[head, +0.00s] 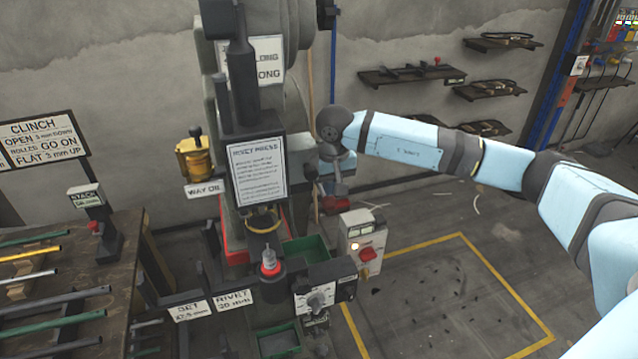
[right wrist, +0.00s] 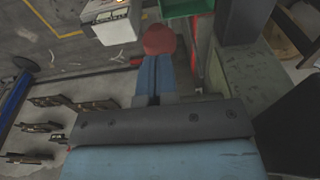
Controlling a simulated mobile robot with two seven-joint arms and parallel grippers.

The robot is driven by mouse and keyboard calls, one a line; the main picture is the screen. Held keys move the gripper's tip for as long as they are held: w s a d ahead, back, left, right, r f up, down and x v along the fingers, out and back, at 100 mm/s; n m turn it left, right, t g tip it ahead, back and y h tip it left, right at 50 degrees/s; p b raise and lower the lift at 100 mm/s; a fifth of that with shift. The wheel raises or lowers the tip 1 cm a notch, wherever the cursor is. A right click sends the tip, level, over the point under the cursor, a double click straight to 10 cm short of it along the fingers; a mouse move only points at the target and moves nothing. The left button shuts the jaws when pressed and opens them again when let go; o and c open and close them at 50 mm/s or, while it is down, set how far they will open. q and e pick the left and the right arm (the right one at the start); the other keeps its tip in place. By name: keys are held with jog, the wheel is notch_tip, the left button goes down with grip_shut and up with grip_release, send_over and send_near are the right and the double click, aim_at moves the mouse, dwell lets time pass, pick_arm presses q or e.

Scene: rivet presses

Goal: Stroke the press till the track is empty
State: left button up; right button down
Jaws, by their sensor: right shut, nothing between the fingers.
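The rivet press (head: 222,100) stands at the middle left of the head view, with a printed card on its front. A red-topped piece (head: 269,262) stands upright below its head. My right gripper (head: 339,187) is beside the press, on its right side, pointing down. Its fingers are shut and empty. A red knob (head: 335,204) is at its fingertips; in the right wrist view the knob (right wrist: 158,38) shows just past the shut fingers (right wrist: 155,60). I cannot tell whether they touch. I cannot make out the track's contents. My left gripper is out of view.
A white control box (head: 362,232) with a red knob and lit lamp stands right of the press. A green bin (head: 306,247) sits behind the dial. A table (head: 110,285) with several coloured rods is at left. Yellow-lined floor (head: 450,300) at right is clear apart from small debris.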

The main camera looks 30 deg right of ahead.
aim_at(331, 201)
jog(key=shift+s+f+b, duration=0.15)
jog(key=shift+f+b, duration=0.6)
jog(key=shift+f, duration=0.15)
jog(key=shift+s+f+b, duration=0.1)
jog(key=shift+f+b, duration=0.6)
jog(key=shift+f, duration=0.25)
jog(key=shift+a+f+b, duration=0.1)
jog(key=shift+f+b, duration=0.4)
jog(key=shift+f, duration=0.4)
jog(key=shift+s, duration=0.1)
